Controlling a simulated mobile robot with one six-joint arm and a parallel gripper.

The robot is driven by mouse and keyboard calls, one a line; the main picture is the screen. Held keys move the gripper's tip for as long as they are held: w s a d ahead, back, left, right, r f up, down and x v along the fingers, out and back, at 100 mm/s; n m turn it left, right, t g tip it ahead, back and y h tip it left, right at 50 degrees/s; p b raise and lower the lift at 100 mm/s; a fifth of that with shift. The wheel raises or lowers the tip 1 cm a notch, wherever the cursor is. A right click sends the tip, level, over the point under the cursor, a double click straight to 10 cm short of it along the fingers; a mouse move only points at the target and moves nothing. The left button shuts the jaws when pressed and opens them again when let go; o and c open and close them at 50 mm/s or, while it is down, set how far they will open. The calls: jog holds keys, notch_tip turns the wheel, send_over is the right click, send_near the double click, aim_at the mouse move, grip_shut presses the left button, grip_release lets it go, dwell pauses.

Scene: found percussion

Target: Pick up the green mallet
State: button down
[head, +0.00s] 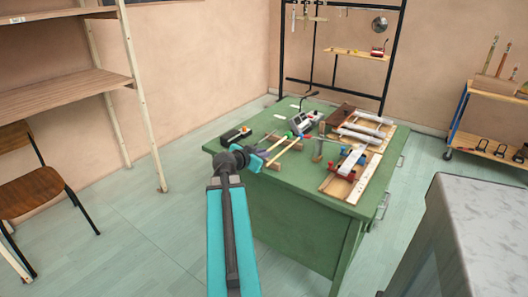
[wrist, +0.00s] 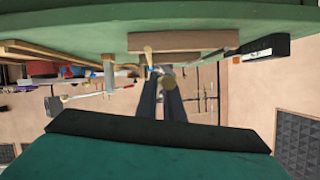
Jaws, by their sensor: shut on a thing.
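The green mallet (head: 290,135) shows in the head view as a green end on a thin stick, over the near left part of the green table. My gripper (head: 261,155) is at the near end of this stick and is shut on it. In the wrist view my gripper (wrist: 166,88) shows as two dark fingers, with a round olive-coloured end between their tips, likely part of the mallet. A second, pale wooden stick (head: 284,152) lies close to the gripper. Whether the mallet touches its support cannot be told.
The green table (head: 290,207) also holds a black box (head: 235,135), a grey device (head: 304,121), a wooden block (wrist: 183,41) and wooden rails with metal tubes (head: 361,133). A shelf unit and chair (head: 45,177) stand left. A grey cabinet (head: 470,230) stands at front right.

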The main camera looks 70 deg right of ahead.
jog(key=shift+a+f+b, duration=0.2)
jog(key=shift+a+b, duration=0.05)
jog(key=shift+b, duration=0.35)
jog(key=a+b, duration=0.1)
jog(key=b, duration=0.2)
jog(key=a+b, duration=0.1)
jog(key=b, duration=0.3)
jog(key=shift+s+a+r+b, duration=0.1)
jog(key=shift+s+a+b, duration=0.1)
jog(key=shift+s+b, duration=0.15)
jog(key=a+b, duration=0.1)
jog(key=b, duration=0.5)
jog(key=shift+s+a+r+b, duration=0.1)
jog(key=shift+s+a+b, duration=0.05)
jog(key=shift+b, duration=0.2)
jog(key=shift+s+a+r+b, duration=0.2)
jog(key=shift+a+b, duration=0.4)
jog(key=shift+b, duration=1.15)
jog(key=shift+w+r, duration=0.1)
